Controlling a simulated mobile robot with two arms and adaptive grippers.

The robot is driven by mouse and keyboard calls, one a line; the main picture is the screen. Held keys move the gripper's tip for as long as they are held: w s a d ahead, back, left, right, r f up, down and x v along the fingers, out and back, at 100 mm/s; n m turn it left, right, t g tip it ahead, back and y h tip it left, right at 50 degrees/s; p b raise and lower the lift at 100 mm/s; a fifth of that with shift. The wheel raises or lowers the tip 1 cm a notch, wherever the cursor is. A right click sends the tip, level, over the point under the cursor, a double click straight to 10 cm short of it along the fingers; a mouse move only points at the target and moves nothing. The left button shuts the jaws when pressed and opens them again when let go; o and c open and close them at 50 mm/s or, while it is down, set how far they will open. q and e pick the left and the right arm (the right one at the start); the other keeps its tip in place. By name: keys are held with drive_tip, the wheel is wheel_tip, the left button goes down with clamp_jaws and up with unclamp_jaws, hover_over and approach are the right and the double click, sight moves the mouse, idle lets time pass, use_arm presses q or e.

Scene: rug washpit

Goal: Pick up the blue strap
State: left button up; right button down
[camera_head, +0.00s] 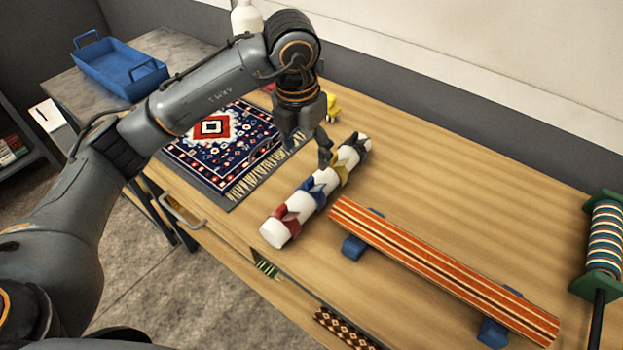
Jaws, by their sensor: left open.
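A white roll (271,233) lies diagonally on the wooden table with several coloured straps around it. The blue strap (314,190) sits near its middle, between the red strap (287,217) and the yellow strap (341,172). A dark strap (359,143) is at the far end. My left gripper (325,157) points down over the far half of the roll, beyond the blue strap. It is open, and no strap shows in it. Whether its fingers touch the roll is unclear. My right gripper is out of view.
A patterned rug (213,140) with fringe lies left of the roll. A long orange striped piece (440,270) rests on blue blocks to the right. A striped spool (606,235) stands at the right edge. A blue tray (118,69) is at the back left. The table's back right is clear.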

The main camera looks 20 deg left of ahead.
use_arm(q)
hover_over(310, 179)
drive_tip(key=f, duration=0.4)
drive_tip(key=shift+s+a+f+p, duration=0.1)
drive_tip(key=shift+s+f+p, duration=0.15)
drive_tip(key=shift+s+p, duration=0.1)
drive_tip(key=shift+f+p, duration=0.45)
drive_tip(key=shift+f, duration=0.5)
drive_tip(key=f, duration=0.2)
drive_tip(key=f+p, duration=0.1)
drive_tip(key=shift+w+f, duration=0.25)
drive_tip(key=shift+f, duration=0.2)
drive_tip(key=c, duration=1)
drive_tip(key=shift+c, duration=0.6)
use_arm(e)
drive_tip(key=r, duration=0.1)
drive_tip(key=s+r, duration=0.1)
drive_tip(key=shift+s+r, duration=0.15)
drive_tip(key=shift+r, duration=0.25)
